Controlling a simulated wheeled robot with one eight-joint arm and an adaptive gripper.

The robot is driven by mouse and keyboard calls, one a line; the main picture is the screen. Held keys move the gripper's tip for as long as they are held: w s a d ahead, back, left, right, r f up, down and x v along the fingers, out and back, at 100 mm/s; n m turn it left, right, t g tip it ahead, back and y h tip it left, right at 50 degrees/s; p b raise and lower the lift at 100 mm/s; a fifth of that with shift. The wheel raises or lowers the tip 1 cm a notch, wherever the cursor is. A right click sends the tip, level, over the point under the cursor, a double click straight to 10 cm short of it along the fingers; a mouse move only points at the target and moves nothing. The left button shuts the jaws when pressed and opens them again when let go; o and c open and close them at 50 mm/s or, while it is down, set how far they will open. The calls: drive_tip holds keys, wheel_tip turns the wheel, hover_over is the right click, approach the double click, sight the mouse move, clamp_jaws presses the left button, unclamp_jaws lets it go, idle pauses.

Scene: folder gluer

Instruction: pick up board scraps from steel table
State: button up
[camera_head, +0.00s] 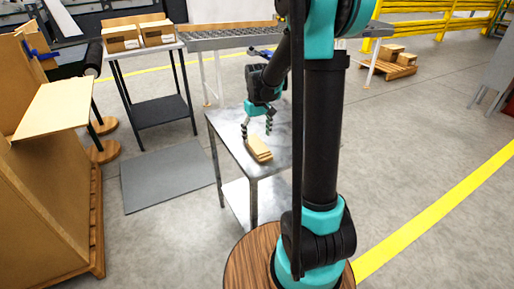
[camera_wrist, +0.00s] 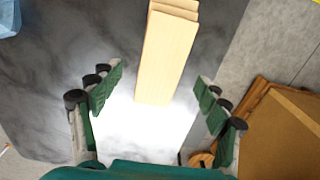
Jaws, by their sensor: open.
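The board scraps (camera_head: 259,149) are a small stack of pale tan strips lying on the steel table (camera_head: 233,128). In the wrist view the scraps (camera_wrist: 167,55) run from the top edge down to the picture's middle, slightly fanned at the far end. The steel table top (camera_wrist: 60,110) is grey with a bright reflection. My gripper (camera_head: 257,130) is open and empty above the table, just behind the scraps in the head view. In the wrist view my gripper's fingers (camera_wrist: 158,90) stand wide apart, one on each side of the scraps' near end, with gaps on both sides.
A blue item (camera_wrist: 10,18) is at the wrist view's top left corner. A side table with cardboard boxes (camera_head: 140,35) stands behind left, near a roller conveyor (camera_head: 225,40). A grey mat (camera_head: 165,178) lies on the floor.

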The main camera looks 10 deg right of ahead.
sight(257, 144)
wheel_tip(257, 144, down, 4)
drive_tip(key=shift+s, duration=0.15)
drive_tip(key=shift+c, duration=0.3)
drive_tip(key=c, duration=1)
drive_tip(key=shift+r, duration=0.1)
